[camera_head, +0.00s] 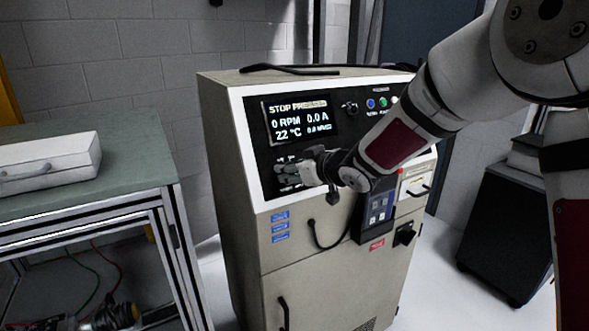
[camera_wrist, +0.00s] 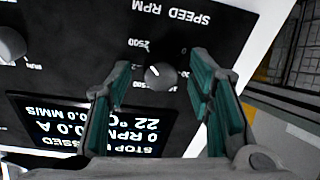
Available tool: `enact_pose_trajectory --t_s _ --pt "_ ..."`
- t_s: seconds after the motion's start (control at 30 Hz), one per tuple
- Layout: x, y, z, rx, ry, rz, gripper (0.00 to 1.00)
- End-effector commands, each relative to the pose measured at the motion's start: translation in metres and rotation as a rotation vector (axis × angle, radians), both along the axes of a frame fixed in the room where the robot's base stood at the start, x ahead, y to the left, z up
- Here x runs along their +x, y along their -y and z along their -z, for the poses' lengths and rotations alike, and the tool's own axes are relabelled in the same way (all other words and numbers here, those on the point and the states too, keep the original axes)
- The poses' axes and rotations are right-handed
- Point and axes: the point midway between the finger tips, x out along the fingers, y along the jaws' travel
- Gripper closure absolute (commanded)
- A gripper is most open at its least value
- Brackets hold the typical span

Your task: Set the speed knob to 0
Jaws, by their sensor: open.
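The speed knob (camera_wrist: 160,76) is a small grey round knob on the black panel under the upside-down "SPEED RPM" label in the wrist view. A pale mark on it points to the upper left, roughly toward a "2500" marking; a "0" marking is at its upper right. My gripper (camera_wrist: 162,70) is open, with one teal-padded finger on each side of the knob and apparent gaps to both. In the head view my gripper (camera_head: 300,172) is at the panel's lower left and hides the knob. The display (camera_head: 299,120) reads STOP PRESSED, 0 RPM, 0.0 A, 22 °C.
Another knob (camera_wrist: 10,45) is at the wrist view's left edge. A handheld pendant (camera_head: 378,208) hangs on the cabinet (camera_head: 232,185). A workbench (camera_head: 120,150) stands left and a dark cabinet (camera_head: 505,230) right.

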Motion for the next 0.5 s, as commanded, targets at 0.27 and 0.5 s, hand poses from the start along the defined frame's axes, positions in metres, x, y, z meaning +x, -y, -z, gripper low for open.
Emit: enact_pose_trajectory --t_s 0.27,0.5 --pt "0.0001 -0.0001 0.0001 0.0 0.0 0.0 0.62" --pt "0.0 -0.0001 0.0001 0.0 0.0 0.0 1.0"
